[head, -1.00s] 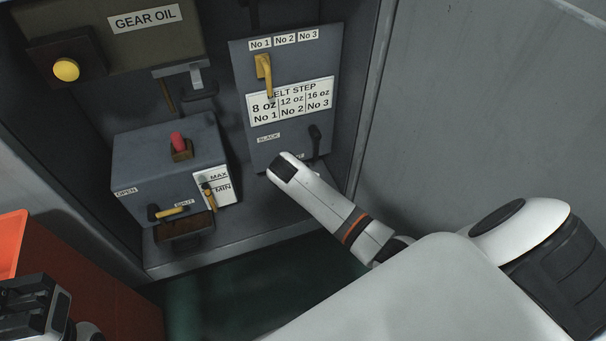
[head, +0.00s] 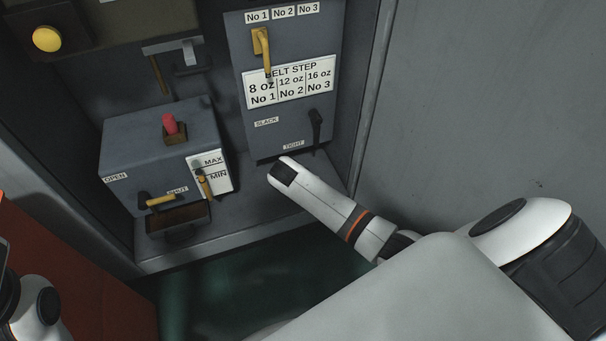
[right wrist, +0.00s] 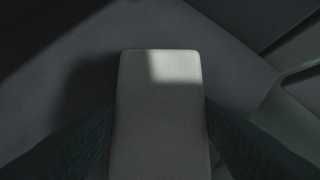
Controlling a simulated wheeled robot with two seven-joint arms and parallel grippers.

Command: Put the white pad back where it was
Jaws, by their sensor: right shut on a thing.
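The white pad (right wrist: 160,130) stands pale and rounded at its corners in the middle of the right wrist view, with a bright patch of light near its far end. My right gripper (right wrist: 160,106) is shut on it, a dark green finger on each side. In the head view my right arm comes in from the right, but neither its gripper nor the pad can be made out there. Only a part of my left arm shows at the lower left edge, and its gripper is out of frame.
A grey box with a red knob (head: 170,125) and yellow levers stands on the cabinet shelf (head: 255,215). A belt step panel (head: 290,120) with a yellow handle is behind. An orange-red surface (head: 70,285) is at left. A grey wall (head: 490,100) is at right.

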